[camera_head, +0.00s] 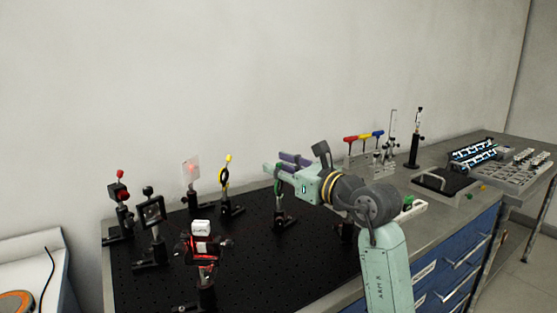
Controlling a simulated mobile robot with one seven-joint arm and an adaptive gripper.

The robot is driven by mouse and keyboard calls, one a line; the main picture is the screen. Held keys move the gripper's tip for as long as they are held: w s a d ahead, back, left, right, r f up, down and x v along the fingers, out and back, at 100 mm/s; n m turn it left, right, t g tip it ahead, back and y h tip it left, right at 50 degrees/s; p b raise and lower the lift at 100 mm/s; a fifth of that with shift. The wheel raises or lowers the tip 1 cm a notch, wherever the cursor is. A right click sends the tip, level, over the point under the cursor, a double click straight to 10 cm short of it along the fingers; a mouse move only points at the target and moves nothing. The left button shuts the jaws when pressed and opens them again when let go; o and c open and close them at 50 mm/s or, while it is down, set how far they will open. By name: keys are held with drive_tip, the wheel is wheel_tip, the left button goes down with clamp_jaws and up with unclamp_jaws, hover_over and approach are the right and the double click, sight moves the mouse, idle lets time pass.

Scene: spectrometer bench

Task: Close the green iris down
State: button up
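The green iris (279,188) stands on a black post and foot on the black breadboard (255,262). Its upper part is hidden behind my gripper (277,168). My gripper reaches in from the right at the height of the iris, with its pale green and purple finger parts overlapping the iris in the picture. I cannot tell whether the fingers touch it, or how far apart they are. The iris's lever and opening are too small or hidden to make out.
A yellow-marked ring mount (224,178) and a white card (191,172) with a red spot stand left of the iris. A dark square mount (152,210) and a red-lit mount (204,250) stand nearer. Coloured hex keys (364,136) are at the right.

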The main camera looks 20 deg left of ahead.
drive_tip(key=shift+w+a, duration=0.15)
drive_tip(key=shift+a, duration=0.15)
drive_tip(key=shift+c, duration=0.3)
clamp_jaws()
